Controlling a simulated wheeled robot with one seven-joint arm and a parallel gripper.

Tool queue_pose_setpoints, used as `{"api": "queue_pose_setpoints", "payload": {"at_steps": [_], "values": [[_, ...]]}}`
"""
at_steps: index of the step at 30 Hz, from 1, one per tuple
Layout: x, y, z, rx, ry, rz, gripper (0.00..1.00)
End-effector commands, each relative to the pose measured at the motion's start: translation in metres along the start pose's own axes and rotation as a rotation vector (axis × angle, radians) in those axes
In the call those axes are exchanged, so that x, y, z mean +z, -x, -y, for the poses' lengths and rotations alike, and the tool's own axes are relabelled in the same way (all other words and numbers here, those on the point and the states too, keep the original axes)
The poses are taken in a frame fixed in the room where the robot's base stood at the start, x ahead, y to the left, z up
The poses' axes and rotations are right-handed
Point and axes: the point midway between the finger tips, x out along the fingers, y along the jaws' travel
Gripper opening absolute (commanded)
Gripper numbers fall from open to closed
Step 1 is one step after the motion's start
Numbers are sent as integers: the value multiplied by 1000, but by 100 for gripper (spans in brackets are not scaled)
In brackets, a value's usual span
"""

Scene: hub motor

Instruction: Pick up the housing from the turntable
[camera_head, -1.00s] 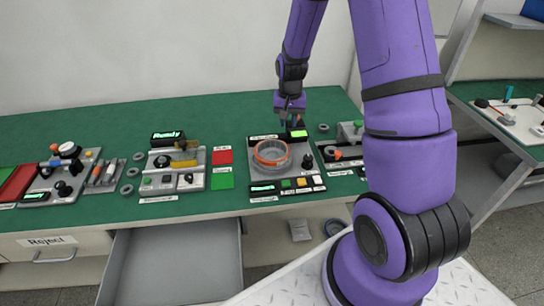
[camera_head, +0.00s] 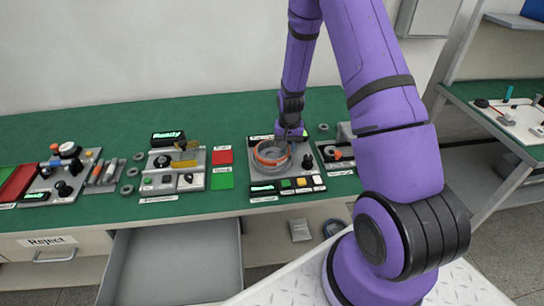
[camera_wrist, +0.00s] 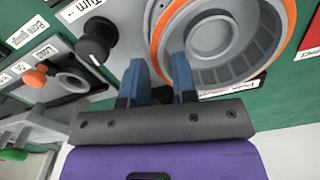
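The housing (camera_head: 262,162), a round grey ring-shaped part with an orange band around its rim, sits on the turntable of a grey station on the green bench. The turntable itself is mostly hidden beneath it. In the wrist view the housing (camera_wrist: 220,38) fills the upper right, with stepped grey rings inside. My gripper (camera_wrist: 161,76) is open, its two blue fingers apart. They are at the housing's near rim, the left finger outside it and the right finger overlapping its wall. Contact cannot be told. In the head view my gripper (camera_head: 288,142) is at the housing's back right edge.
A black knob (camera_wrist: 97,42) labelled Turn stands close left of the fingers. An open drawer (camera_head: 172,262) sits below.

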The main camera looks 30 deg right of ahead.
Motion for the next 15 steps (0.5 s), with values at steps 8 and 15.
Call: {"api": "queue_pose_setpoints", "payload": {"at_steps": [8,15], "values": [[0,-25,0,0,0,1,26],[0,-25,0,0,0,0,24]]}}
